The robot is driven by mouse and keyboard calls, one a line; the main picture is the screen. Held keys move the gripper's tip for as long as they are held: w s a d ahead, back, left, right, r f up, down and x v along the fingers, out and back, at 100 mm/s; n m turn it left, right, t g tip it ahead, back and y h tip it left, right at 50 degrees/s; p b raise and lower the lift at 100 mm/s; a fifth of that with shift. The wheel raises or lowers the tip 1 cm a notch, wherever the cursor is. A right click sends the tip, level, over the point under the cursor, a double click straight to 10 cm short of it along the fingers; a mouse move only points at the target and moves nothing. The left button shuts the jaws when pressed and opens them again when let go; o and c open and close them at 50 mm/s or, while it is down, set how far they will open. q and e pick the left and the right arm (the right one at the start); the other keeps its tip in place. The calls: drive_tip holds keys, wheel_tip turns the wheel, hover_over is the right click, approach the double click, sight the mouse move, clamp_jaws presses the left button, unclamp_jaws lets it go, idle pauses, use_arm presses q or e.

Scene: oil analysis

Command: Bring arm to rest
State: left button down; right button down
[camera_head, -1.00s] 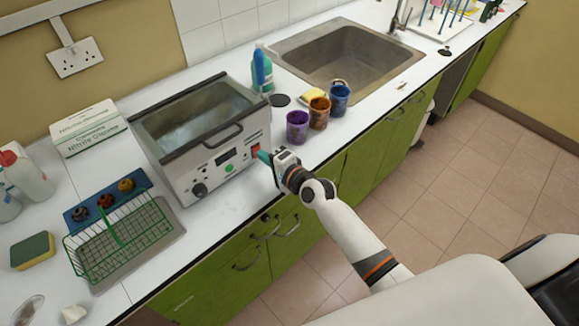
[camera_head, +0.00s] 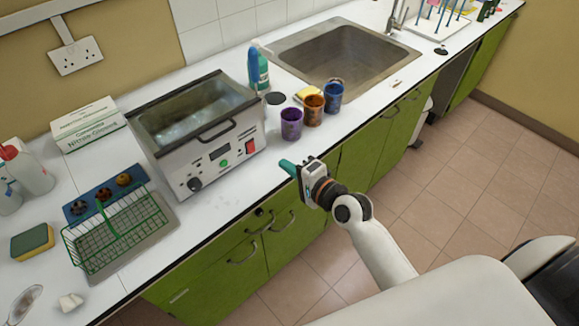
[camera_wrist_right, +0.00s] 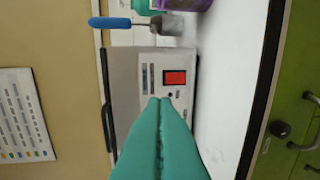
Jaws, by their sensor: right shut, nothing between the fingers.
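My right gripper (camera_head: 288,166) is shut and empty. In the head view it hovers near the front edge of the counter, to the right of the grey ultrasonic bath (camera_head: 215,165) and apart from it. In the right wrist view its teal fingers (camera_wrist_right: 160,140) lie together, pointing toward the bath's front panel with its red switch (camera_wrist_right: 175,77). My right arm (camera_head: 380,250) reaches in from the lower right over the floor. My left gripper is not in the head view.
Purple (camera_head: 291,125), brown (camera_head: 313,112) and blue (camera_head: 333,98) cups stand on the counter (camera_head: 240,205) before the sink (camera_head: 345,60). A green wire basket (camera_head: 118,235) sits at left. Open floor (camera_head: 470,170) lies right.

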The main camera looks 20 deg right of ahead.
idle(0.6)
drive_tip(key=s+d+f+n+g+h, duration=0.15)
drive_tip(key=s+f, duration=0.25)
drive_tip(key=f, duration=0.7)
drive_tip(key=s+f+n+g+h, duration=0.1)
drive_tip(key=s+f+n+g, duration=0.25)
drive_tip(key=f, duration=0.75)
drive_tip(key=s+d+f+n+g+h, duration=0.15)
drive_tip(key=s+f, duration=0.35)
drive_tip(key=f, duration=0.6)
drive_tip(key=s+f+n+g, duration=0.2)
drive_tip(key=s+f, duration=0.3)
drive_tip(key=s, duration=0.5)
drive_tip(key=s+d+f+n+g+h, duration=0.1)
drive_tip(key=s+f+n+g, duration=0.2)
drive_tip(key=s+f, duration=0.3)
drive_tip(key=s+f+n+g+b, duration=0.1)
drive_tip(key=s+f+n, duration=0.4)
drive_tip(key=s, duration=0.9)
drive_tip(key=shift+d+f+g, duration=0.35)
drive_tip(key=shift+f+g, duration=0.2)
drive_tip(key=shift+g, duration=0.1)
drive_tip(key=shift+s, duration=0.1)
